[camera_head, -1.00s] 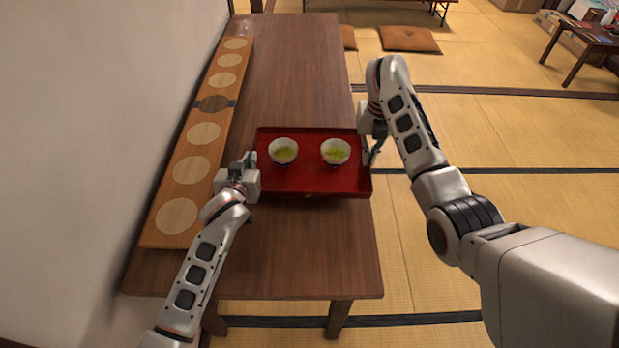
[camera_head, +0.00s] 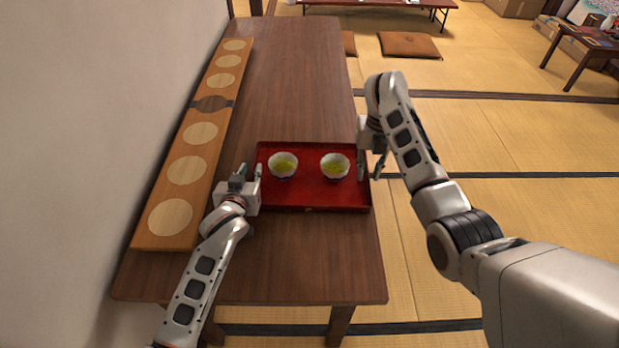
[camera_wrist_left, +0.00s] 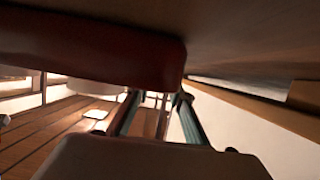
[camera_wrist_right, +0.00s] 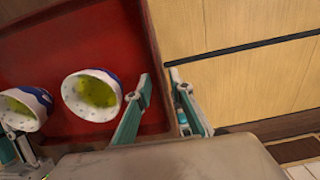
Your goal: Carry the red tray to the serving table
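The red tray (camera_head: 310,200) appears to rest on the long dark wooden table (camera_head: 290,265), near its front end. Two white bowls of green tea (camera_head: 283,165) (camera_head: 335,166) stand upright side by side on it. My left gripper (camera_head: 250,172) is at the tray's left side, fingers apart; the left wrist view shows the tray's dark red edge (camera_wrist_left: 130,55) close to them. My right gripper (camera_head: 372,170) is open at the right rim, one finger inside it and one outside. The right wrist view shows a gap between those fingers (camera_wrist_right: 160,85).
A wooden board with pale circles (camera_head: 187,170) runs along the wall side of the table. The table behind the tray is bare. A low table (camera_head: 375,3) and brown cushion (camera_head: 409,45) lie beyond; a small dark table (camera_head: 590,45) stands far right. Tatami between is clear.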

